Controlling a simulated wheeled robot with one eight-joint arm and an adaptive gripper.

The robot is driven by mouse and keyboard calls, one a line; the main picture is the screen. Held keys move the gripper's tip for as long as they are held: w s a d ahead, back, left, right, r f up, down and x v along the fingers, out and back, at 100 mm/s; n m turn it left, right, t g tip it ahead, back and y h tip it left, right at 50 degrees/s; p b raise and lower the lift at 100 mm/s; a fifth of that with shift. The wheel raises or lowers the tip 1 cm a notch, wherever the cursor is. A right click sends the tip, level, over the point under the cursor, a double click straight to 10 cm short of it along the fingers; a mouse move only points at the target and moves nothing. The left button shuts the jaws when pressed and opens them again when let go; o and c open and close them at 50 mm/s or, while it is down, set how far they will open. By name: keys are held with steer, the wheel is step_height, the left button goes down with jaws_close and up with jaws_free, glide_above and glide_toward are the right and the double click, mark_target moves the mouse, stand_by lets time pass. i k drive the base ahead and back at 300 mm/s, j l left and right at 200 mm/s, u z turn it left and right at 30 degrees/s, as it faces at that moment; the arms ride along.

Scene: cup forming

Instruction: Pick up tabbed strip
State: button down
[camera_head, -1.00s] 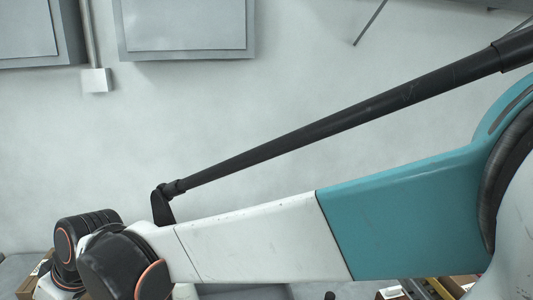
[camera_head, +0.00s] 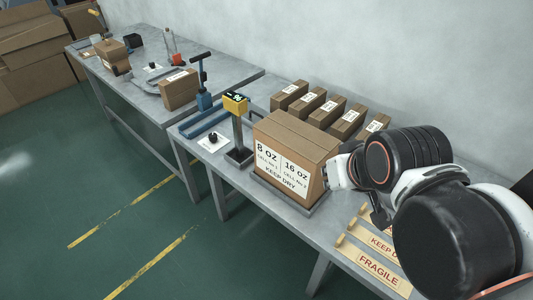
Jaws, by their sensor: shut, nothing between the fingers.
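Tan tabbed strips with printed labels lie side by side on the near table, at the lower right of the head view. The nearest strip (camera_head: 378,270) reads FRAGILE and has a small raised tab (camera_head: 341,240) at its left end. Another strip (camera_head: 381,243) reads KEEP DRY. A third strip end (camera_head: 364,209) shows behind them. My arm hides their right parts. My gripper (camera_head: 378,214) shows only in part as a dark piece under the wrist, above the strips and apart from them. It is shut and empty.
A large labelled carton (camera_head: 295,150) stands on a grey plate left of my wrist, close to it. Several small boxes (camera_head: 325,110) line the wall behind. A yellow display on a post (camera_head: 236,105) stands left. Another table (camera_head: 150,75) lies beyond; the green floor is clear.

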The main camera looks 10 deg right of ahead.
mark_target(372, 241)
steer(key=j+z, duration=0.1)
steer(key=j, duration=0.2)
steer(key=k+j+z, duration=0.1)
steer(key=j, duration=0.2)
steer(key=z, duration=1.3)
steer(key=k+l, duration=0.05)
